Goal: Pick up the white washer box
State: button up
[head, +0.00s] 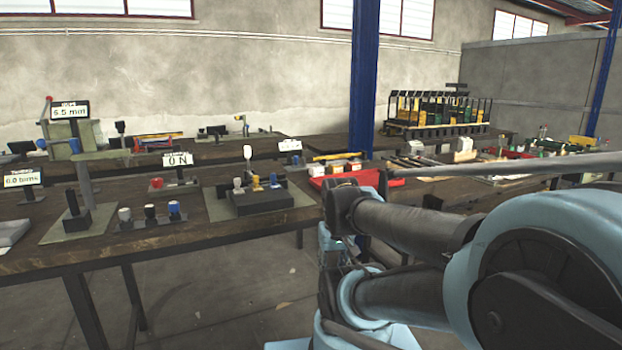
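A small white box-like block (463,146) stands on the right-hand bench, beyond my arm. A smaller pale block (415,147) stands to its left. No label can be read on either, so I cannot tell for sure which is the white washer box. My arm fills the lower right and reaches in toward the middle of the view. My gripper cannot be made out, and its fingers do not show.
A red tray (372,178) lies by the blue post (363,90). The left bench (150,238) carries presses, signs and knobbed blocks. A black rack (435,112) with yellow and green bins stands at the back. Open floor (235,290) lies before the left bench.

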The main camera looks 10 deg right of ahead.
aim_at(317, 170)
jog(key=u, duration=1.2)
jog(key=k, duration=0.9)
jog(key=z, duration=1.2)
jog(key=i, duration=1.5)
